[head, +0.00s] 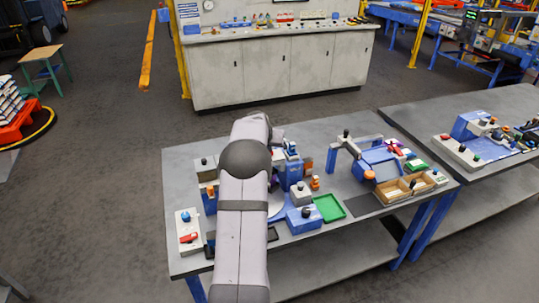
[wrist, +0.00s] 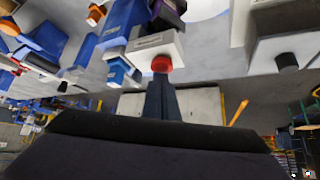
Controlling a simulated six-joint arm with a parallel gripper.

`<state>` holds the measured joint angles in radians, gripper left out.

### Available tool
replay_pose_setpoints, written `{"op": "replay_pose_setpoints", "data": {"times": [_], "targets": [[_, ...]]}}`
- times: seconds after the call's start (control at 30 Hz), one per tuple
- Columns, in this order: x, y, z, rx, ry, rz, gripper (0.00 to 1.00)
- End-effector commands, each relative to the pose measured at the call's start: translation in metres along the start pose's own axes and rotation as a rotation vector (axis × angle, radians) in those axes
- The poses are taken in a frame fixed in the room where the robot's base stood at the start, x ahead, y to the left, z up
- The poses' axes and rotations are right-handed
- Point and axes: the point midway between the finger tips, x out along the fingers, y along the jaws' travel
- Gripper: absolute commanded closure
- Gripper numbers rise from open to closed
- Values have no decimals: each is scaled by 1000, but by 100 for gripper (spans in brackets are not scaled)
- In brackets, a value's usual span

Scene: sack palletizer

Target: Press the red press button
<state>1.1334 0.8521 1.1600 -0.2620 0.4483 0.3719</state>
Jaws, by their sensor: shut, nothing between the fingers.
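The red press button (wrist: 162,63) is a round red cap on the face of a light grey box (wrist: 150,46), in the upper middle of the wrist view. My gripper (wrist: 160,78) is shut and empty, its dark fingers together. In the wrist view the fingertips lie right at the lower edge of the red cap; I cannot tell whether they touch it or are just short of it. In the head view my arm hides the gripper's fingers, and I cannot make out this button there.
The grey workbench (head: 350,228) is crowded around my arm. A green tray (head: 329,208), a grey box with a black knob (head: 301,192) and a blue frame fixture (head: 375,160) stand to its right. A white switch panel (head: 188,230) lies left. A long cabinet (head: 290,68) stands behind.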

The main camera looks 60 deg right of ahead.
Motion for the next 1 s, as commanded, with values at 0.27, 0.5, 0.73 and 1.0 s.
{"op": "replay_pose_setpoints", "data": {"times": [0.27,0.5,0.73,1.0], "targets": [[4,0,6,-1,-9,2,100],[2,0,5,-1,-10,2,100],[-6,0,-3,-1,-8,2,100],[-18,0,-14,0,-6,1,100]]}}
